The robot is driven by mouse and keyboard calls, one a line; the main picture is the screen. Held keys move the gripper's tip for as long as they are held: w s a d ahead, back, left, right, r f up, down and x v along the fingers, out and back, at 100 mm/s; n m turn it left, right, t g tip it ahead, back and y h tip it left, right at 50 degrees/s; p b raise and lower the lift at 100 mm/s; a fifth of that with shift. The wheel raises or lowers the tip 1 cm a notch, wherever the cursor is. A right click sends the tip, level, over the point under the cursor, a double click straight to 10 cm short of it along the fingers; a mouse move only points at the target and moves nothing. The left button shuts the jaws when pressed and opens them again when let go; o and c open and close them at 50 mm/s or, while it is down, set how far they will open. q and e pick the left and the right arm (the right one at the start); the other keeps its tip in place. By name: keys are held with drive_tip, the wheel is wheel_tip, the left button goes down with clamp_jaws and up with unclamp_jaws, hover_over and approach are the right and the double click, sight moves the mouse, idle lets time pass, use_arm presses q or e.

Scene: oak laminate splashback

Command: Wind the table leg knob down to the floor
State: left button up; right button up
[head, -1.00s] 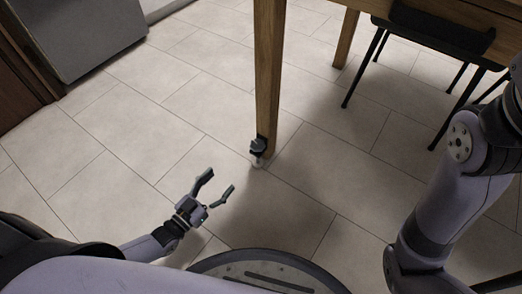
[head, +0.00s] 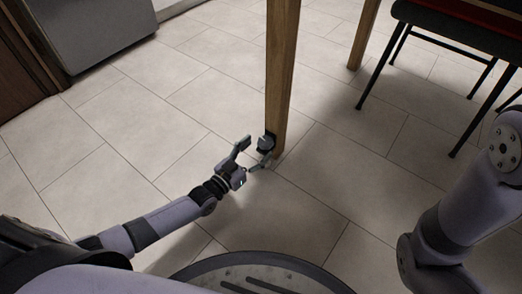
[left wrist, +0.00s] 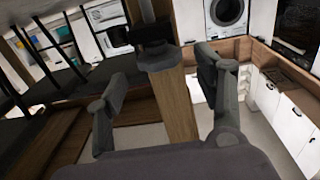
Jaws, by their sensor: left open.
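The wooden table leg (head: 281,75) stands upright on the tiled floor. Near its foot is the dark knob (head: 266,143). My left gripper (head: 257,152) is open, low at the leg's foot, one finger left of the knob and the other in front of the leg's bottom. In the left wrist view the dark knob (left wrist: 158,57) and the wooden leg (left wrist: 178,108) show between and beyond the spread fingers (left wrist: 163,78). I cannot tell whether a finger touches the knob. My right gripper is out of view.
A chair with dark legs (head: 376,68) stands at the right under the table, near a second table leg (head: 363,35). A grey appliance (head: 95,30) stands at the back left. The floor (head: 130,115) left of the leg is clear.

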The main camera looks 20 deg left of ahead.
sight(265, 143)
use_arm(q)
drive_tip(key=shift+b+x, duration=0.45)
drive_tip(key=shift+x, duration=0.95)
drive_tip(key=shift+c, duration=0.2)
drive_tip(key=c, duration=1.1)
